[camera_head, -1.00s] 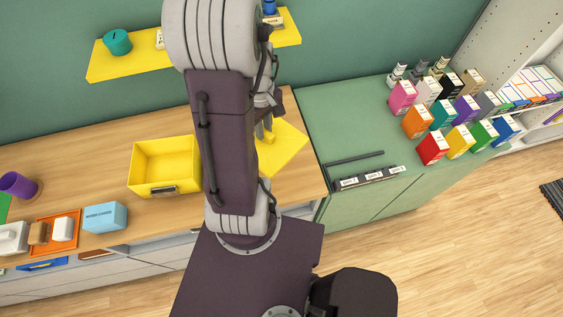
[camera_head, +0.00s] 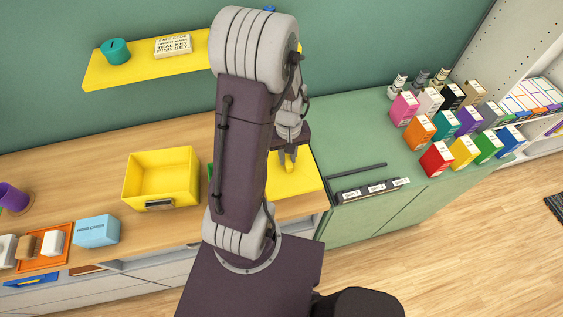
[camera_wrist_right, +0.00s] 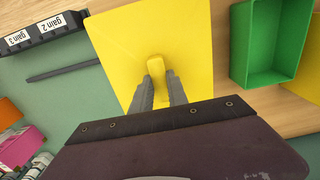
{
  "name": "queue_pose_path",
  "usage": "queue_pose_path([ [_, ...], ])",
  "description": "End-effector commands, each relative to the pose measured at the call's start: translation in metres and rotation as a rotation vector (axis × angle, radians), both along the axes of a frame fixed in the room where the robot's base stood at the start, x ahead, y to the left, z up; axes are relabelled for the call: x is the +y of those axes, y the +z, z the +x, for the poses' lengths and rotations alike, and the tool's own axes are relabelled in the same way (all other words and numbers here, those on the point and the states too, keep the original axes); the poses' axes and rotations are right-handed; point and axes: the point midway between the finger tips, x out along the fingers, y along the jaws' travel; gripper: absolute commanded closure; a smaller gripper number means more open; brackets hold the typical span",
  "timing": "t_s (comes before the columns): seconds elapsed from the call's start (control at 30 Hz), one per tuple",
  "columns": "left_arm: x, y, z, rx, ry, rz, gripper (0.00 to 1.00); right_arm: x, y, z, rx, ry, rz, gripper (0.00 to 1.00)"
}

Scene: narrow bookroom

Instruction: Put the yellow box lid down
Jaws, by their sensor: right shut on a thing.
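The yellow box lid (camera_head: 308,181) is a flat square plate with a raised handle, right of my arm in the head view. In the right wrist view the lid (camera_wrist_right: 190,35) fills the upper middle. My right gripper (camera_head: 288,160) is shut on the lid's handle, and its two fingers (camera_wrist_right: 159,82) stand either side of it in the wrist view. The lid lies level over the right end of the wooden counter; I cannot tell whether it touches. The open yellow box (camera_head: 161,180) stands empty left of my arm. My left gripper is not in view.
A green open box (camera_wrist_right: 270,45) is beside the lid, mostly hidden by my arm in the head view. A yellow shelf (camera_head: 140,72) hangs above.

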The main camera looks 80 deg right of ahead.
Motion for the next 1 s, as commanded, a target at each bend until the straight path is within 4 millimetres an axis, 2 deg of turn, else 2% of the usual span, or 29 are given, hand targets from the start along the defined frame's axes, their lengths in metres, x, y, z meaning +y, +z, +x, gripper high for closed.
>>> queue_pose_path([
  [0.03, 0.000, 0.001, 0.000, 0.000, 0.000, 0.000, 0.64, -0.003, -0.005, 0.009, 0.000, 0.005, 0.004, 1.00],
  [0.17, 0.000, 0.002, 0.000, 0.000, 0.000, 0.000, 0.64, -0.009, -0.013, 0.020, 0.000, 0.001, 0.000, 1.00],
  [0.3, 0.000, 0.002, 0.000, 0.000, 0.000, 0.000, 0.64, -0.010, -0.017, 0.021, 0.000, -0.001, 0.001, 1.00],
  [0.53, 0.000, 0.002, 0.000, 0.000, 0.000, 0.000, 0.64, -0.009, -0.052, 0.021, 0.000, -0.001, 0.002, 1.00],
  [0.9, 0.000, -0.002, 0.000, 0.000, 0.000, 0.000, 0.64, -0.010, -0.058, 0.021, 0.000, 0.000, -0.001, 1.00],
  [0.93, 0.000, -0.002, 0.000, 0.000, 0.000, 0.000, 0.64, -0.010, -0.058, 0.021, 0.000, 0.000, -0.001, 0.78],
  [1.0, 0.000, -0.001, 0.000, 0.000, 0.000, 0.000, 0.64, -0.010, -0.057, 0.021, 0.000, 0.000, -0.001, 0.59],
])
